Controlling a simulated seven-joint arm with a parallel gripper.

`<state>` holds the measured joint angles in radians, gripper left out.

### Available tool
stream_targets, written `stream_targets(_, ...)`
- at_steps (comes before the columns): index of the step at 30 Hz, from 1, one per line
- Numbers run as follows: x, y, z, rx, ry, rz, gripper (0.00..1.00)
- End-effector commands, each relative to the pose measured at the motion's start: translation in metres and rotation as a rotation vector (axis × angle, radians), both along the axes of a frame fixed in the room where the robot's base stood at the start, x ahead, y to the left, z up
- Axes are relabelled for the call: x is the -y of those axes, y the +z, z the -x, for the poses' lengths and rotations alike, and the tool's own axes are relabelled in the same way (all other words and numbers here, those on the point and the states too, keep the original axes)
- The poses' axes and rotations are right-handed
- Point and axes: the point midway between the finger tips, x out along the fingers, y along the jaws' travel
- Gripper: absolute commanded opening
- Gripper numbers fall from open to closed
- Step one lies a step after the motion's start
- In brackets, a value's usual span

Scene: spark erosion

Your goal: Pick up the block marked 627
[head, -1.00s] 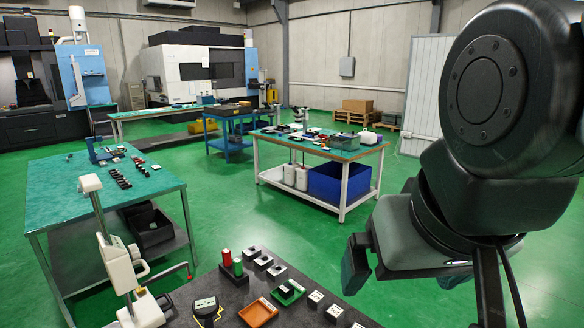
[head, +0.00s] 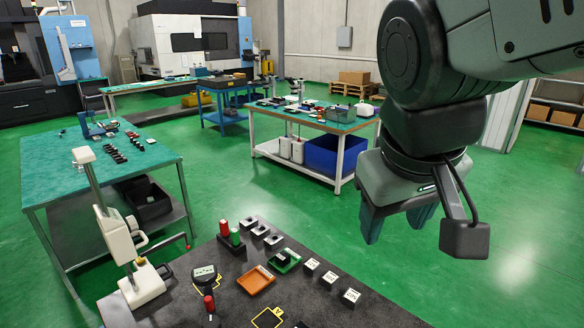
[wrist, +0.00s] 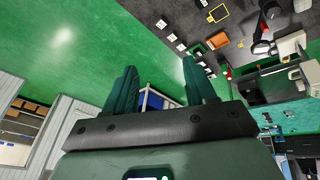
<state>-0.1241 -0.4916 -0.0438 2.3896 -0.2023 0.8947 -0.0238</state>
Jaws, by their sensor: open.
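Three small blocks with white marked tops stand in a slanting row on the dark bench: the far one (head: 312,264), the middle one (head: 330,277) and the near one (head: 351,295). Their marks are too small to read, so I cannot tell which is 627. Similar pale-topped blocks, including one (wrist: 161,24), show at the top of the wrist view. My gripper (head: 395,225) is open and empty, pointing down, high up and right of the row in the head view. Its two fingers (wrist: 160,85) are wide apart in the wrist view.
A round gauge (head: 205,278) and a yellow outline (head: 268,318) lie left.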

Motion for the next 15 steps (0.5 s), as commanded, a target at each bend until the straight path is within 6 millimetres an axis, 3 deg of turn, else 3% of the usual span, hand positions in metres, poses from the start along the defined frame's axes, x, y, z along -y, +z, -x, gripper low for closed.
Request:
stream_targets(8, 0.009, -0.05, -0.096, -0.214, 0.26, 0.333, 0.55)
stream_targets(15, -0.002, -0.115, -0.174, -0.368, 0.531, 0.645, 0.55)
